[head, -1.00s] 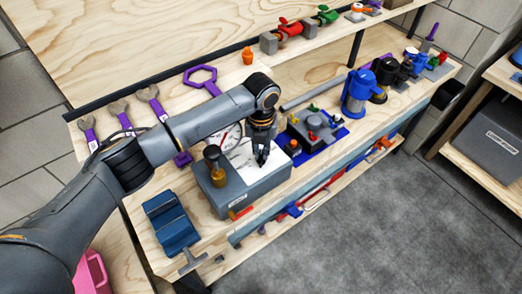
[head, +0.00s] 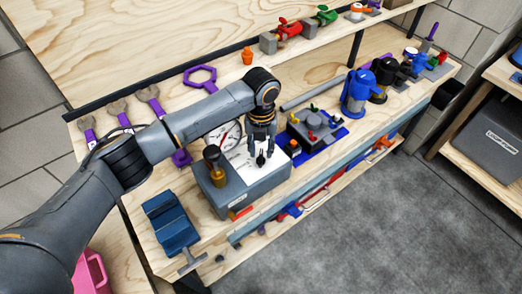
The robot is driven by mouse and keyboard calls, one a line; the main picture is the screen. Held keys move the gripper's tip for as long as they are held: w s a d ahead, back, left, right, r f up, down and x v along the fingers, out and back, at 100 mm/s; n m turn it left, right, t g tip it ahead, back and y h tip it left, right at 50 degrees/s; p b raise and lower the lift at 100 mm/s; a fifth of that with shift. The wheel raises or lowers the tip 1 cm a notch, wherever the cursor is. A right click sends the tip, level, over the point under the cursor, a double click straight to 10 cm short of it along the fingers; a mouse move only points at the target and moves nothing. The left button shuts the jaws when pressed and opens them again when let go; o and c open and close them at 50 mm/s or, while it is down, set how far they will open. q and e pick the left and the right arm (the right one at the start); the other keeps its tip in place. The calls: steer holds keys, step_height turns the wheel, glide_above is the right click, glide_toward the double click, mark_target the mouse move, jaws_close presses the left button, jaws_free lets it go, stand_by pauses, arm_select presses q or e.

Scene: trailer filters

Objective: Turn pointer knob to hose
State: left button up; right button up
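A grey box (head: 239,200) with a white top panel stands on the wooden bench. A small black pointer knob (head: 260,160) is on that panel; its labels are too small to read, so I cannot tell which mark it points to. My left gripper (head: 261,151) points down over the panel, right at the knob. Its two fingers are apart, one to each side above the knob, and nothing shows gripped; I cannot tell whether they touch the knob. My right gripper is not in view.
A black-topped brass fitting (head: 217,174) stands on the box's left end. A round white gauge (head: 224,136) is behind it. A blue vise (head: 171,222) is to the left, and a grey valve block (head: 314,126) on a blue mat is to the right.

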mark_target(261, 155)
arm_select(q)
step_height(261, 155, up, 11)
steer(key=shift+f, duration=0.2)
stand_by(0.6)
